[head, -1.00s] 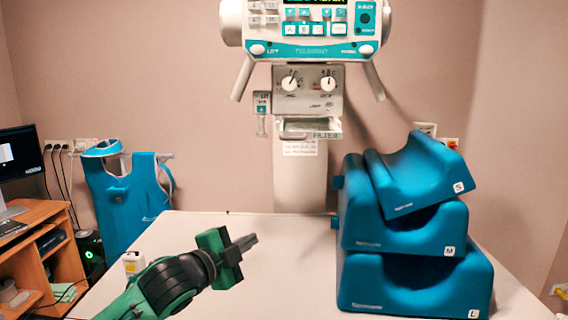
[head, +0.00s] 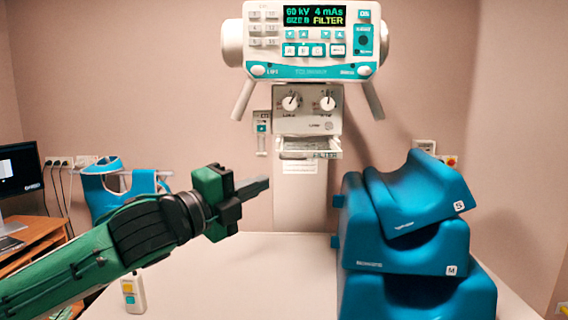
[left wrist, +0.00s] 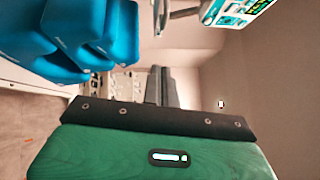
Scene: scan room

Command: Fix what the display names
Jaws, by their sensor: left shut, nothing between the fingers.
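The display (head: 314,16) on the X-ray unit reads "60 kV 4 mAs" in green, a size line too blurred to read surely, and "FILTER" in yellow. Below the two white knobs, a pale tray labelled FILTER (head: 322,155) juts out from the unit's front; whether anything lies in it I cannot tell. My left gripper (head: 257,187) is shut and empty, raised over the table, left of and below the tray. Its shut fingers also show in the left wrist view (left wrist: 162,88). My right gripper is out of view.
Blue positioning blocks marked S (head: 425,190) and M (head: 405,248) stack on a larger one (head: 430,297) at the table's right. A blue apron (head: 110,195) hangs behind. Mid-table is clear.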

